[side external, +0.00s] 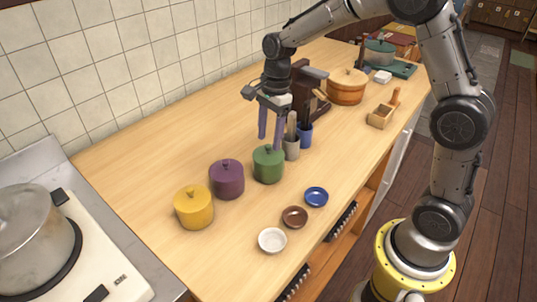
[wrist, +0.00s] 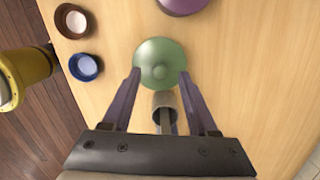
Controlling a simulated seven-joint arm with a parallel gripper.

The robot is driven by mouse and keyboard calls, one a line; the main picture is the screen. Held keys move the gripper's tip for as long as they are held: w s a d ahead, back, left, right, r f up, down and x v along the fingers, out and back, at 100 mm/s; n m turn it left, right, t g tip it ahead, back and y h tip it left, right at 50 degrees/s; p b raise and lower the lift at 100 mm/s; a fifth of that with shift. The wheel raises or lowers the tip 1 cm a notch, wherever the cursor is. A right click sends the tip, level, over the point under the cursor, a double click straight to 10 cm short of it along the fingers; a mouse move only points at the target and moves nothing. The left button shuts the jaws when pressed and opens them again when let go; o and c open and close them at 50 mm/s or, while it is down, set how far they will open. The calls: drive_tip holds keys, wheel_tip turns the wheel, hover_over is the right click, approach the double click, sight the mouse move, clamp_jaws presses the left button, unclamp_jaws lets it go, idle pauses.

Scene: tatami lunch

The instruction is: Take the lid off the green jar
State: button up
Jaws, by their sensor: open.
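The green jar (side external: 268,166) stands upright on the wooden counter, with its domed green lid (side external: 268,151) and small knob on top. In the wrist view the lid (wrist: 160,62) is seen from above, a little beyond my fingertips. My gripper (side external: 271,133) is open and empty, with its purple fingers pointing down above and close to the jar. In the wrist view the fingers of my gripper (wrist: 161,75) are spread wide, one on each side of the lid's near edge. I cannot tell whether they touch it.
A purple jar (side external: 227,179) and a yellow jar (side external: 194,207) stand to the left. A grey utensil holder (side external: 291,148) and a blue one (side external: 305,136) stand close behind the green jar. Blue (side external: 316,197), brown (side external: 294,217) and white (side external: 272,240) bowls line the front edge.

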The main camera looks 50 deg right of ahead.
drive_tip(key=shift+a+f, duration=0.1)
drive_tip(key=shift+f, duration=0.8)
clamp_jaws()
